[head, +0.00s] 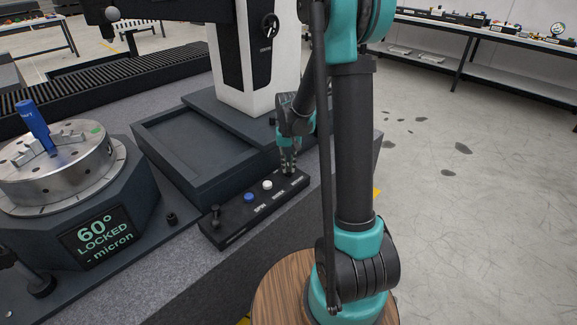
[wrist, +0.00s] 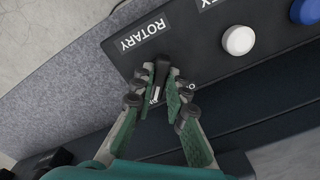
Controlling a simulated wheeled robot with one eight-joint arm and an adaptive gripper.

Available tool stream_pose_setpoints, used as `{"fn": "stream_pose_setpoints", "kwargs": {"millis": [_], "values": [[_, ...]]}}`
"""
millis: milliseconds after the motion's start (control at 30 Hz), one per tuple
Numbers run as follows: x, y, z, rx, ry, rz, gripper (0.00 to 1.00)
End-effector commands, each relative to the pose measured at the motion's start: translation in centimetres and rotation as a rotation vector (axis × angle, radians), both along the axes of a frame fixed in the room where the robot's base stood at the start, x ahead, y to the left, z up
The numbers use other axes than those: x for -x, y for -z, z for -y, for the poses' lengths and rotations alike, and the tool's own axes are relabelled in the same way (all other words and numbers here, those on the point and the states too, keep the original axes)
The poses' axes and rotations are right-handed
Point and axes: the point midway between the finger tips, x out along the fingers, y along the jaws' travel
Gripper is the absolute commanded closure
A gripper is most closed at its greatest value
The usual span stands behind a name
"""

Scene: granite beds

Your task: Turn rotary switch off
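The rotary switch is a small dark knob (wrist: 162,60) beside the white ROTARY label (wrist: 143,34) in the wrist view. It sits at the right end of the black control panel (head: 232,222) in the head view, where my gripper largely hides it. My gripper (head: 288,168) points down onto that end of the panel. In the wrist view its two green-padded fingers (wrist: 161,74) converge on the knob, one on each side, with their tips close against it. The knob's pointer direction is hard to make out.
A white button (wrist: 238,40) and a blue button (wrist: 306,10) lie along the panel, with a black lever (head: 215,214) at its left end. A dark tray (head: 160,150) stands behind. A round chuck (head: 60,165) on a base with a "60° LOCKED" display stands left.

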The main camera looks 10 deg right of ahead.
Motion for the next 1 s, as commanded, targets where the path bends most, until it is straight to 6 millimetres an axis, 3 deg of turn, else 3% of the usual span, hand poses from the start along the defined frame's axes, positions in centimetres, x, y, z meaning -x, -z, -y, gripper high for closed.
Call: {"fn": "stream_pose_setpoints", "kwargs": {"millis": [467, 1000], "values": [[-0.01, -0.02, 0.01, 0.0, -0.058, 0.0, 1.0], [-0.03, -0.03, 0.02, 0.0, -0.498, 0.0, 1.0]]}}
